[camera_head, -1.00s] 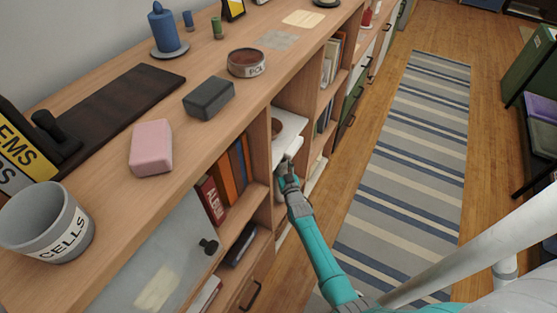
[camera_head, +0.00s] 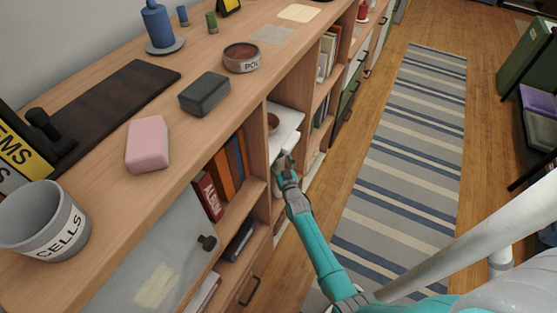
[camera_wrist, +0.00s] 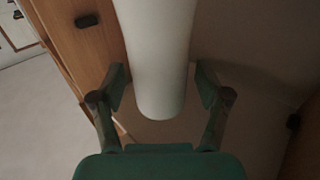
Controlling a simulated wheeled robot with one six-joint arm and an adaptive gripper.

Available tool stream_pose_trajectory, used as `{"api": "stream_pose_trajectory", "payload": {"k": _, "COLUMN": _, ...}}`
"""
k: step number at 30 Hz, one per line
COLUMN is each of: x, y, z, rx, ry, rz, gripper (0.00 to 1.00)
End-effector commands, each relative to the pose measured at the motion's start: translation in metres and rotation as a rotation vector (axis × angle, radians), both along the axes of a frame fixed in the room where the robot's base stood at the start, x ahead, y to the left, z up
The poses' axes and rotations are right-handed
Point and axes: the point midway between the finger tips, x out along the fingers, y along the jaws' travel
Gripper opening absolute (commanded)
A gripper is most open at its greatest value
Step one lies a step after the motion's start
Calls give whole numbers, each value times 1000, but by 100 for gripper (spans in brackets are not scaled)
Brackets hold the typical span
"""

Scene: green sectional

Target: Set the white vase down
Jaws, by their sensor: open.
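In the wrist view, the white vase (camera_wrist: 158,60) is a smooth pale cylinder with a rounded end. It lies between the two fingers of my gripper (camera_wrist: 162,84). The fingers are spread, with a visible gap on each side of the vase. Its far part runs out of the top of the frame. In the head view, my gripper (camera_head: 284,164) is at the open cubby in the cabinet front, below the countertop. The vase cannot be made out clearly there, and what it rests on is hidden.
A white slab (camera_head: 285,126) with a brown round item (camera_head: 273,122) on it is in the cubby, just above my gripper. The wooden cabinet top (camera_head: 110,205) holds a pink block (camera_head: 147,144), a dark block (camera_head: 204,94) and a cup (camera_head: 45,222).

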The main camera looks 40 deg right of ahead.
Motion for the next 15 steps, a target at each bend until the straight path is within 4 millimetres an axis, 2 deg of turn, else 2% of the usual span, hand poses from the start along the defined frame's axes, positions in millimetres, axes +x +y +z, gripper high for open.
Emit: {"api": "stream_pose_trajectory", "payload": {"k": 15, "x": -79, "y": 37, "z": -2, "rx": 1, "ry": 3, "rz": 0, "gripper": 76}}
